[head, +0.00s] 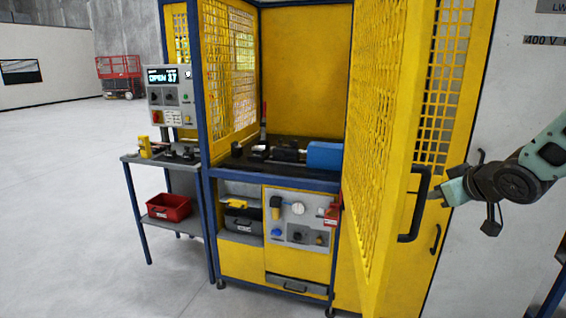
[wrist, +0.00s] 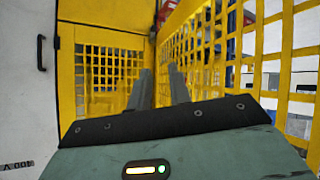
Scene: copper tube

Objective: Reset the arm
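My arm enters from the right in the head view, and my gripper (head: 436,193) is beside the black handle (head: 413,205) of the open yellow mesh door (head: 378,140). In that view I cannot tell whether the fingers touch the handle. In the wrist view my gripper (wrist: 160,76) shows two grey fingers standing apart. Nothing is visible between them. Yellow mesh panels lie ahead of them and to their right.
The machine cell (head: 300,40) stands behind the door, with a blue block (head: 324,156) on its dark bed. A control panel (head: 170,95) and a side table with a red bin (head: 169,207) below are at left.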

